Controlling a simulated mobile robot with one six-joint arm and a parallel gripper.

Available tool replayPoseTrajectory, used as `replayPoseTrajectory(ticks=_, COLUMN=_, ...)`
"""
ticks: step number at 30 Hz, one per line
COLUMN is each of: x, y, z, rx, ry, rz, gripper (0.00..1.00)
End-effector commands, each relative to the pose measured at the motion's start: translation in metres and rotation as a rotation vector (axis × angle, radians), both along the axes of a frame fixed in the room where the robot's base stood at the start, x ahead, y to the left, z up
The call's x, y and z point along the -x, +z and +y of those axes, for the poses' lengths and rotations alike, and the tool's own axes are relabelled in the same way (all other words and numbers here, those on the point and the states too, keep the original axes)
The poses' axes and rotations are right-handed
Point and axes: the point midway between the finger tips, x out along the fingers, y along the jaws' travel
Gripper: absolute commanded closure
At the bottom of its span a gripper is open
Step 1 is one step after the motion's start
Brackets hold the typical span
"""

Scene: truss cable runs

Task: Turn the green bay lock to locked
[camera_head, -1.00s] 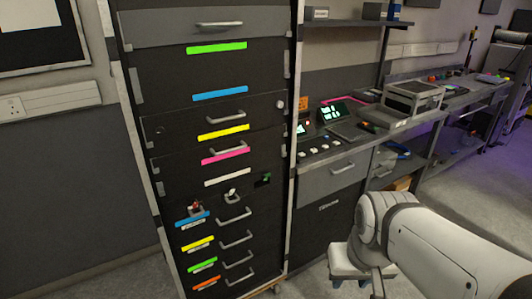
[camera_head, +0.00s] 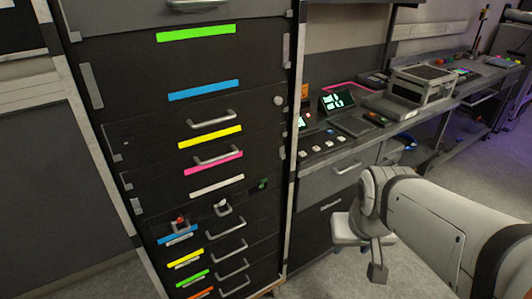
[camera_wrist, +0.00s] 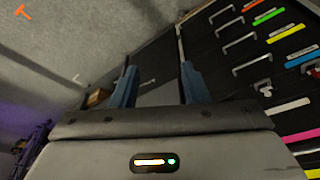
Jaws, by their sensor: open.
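A dark cabinet (camera_head: 110,170) of drawers carries coloured strips. One green strip (camera_head: 195,33) is near its top and another green strip (camera_head: 193,278) is low down, also in the wrist view (camera_wrist: 268,16). A red-topped knob (camera_head: 180,222) and a pale knob (camera_head: 222,207) sit side by side below the white strip; the pale knob also shows in the wrist view (camera_wrist: 264,87). A round pale knob (camera_head: 278,100) is at the right edge. I cannot tell which is the green bay lock. My gripper (camera_wrist: 158,85) is open and empty, apart from the cabinet.
A small green-lit panel (camera_head: 262,184) is right of the white strip. A bench with a keyboard (camera_head: 352,125) and a lit display (camera_head: 337,101) stands right of the cabinet. Several metal handles (camera_head: 230,248) project from the drawers.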

Motion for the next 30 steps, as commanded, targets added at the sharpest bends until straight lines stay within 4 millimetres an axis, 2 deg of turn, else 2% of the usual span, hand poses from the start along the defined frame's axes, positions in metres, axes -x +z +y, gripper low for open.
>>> replayPoseTrajectory(ticks=1, x=-0.016, y=-0.013, z=-0.004, rx=0.010, ry=-0.007, rz=-0.036, gripper=0.59)
replayPoseTrajectory(ticks=4, x=-0.060, y=-0.032, z=-0.005, rx=0.030, ry=0.002, rz=-0.155, gripper=0.59)
replayPoseTrajectory(ticks=8, x=-0.124, y=-0.057, z=0.001, rx=0.030, ry=0.035, rz=-0.345, gripper=0.59)
replayPoseTrajectory(ticks=11, x=-0.168, y=-0.074, z=0.012, rx=0.012, ry=0.070, rz=-0.492, gripper=0.59)
replayPoseTrajectory(ticks=15, x=-0.217, y=-0.098, z=0.043, rx=-0.083, ry=0.150, rz=-0.684, gripper=0.59)
replayPoseTrajectory(ticks=18, x=-0.242, y=-0.115, z=0.067, rx=-0.170, ry=0.202, rz=-0.815, gripper=0.59)
replayPoseTrajectory(ticks=21, x=-0.257, y=-0.130, z=0.092, rx=-0.279, ry=0.253, rz=-0.930, gripper=0.59)
replayPoseTrajectory(ticks=25, x=-0.265, y=-0.144, z=0.119, rx=-0.423, ry=0.304, rz=-1.045, gripper=0.59)
replayPoseTrajectory(ticks=30, x=-0.263, y=-0.151, z=0.139, rx=-0.559, ry=0.340, rz=-1.130, gripper=0.59)
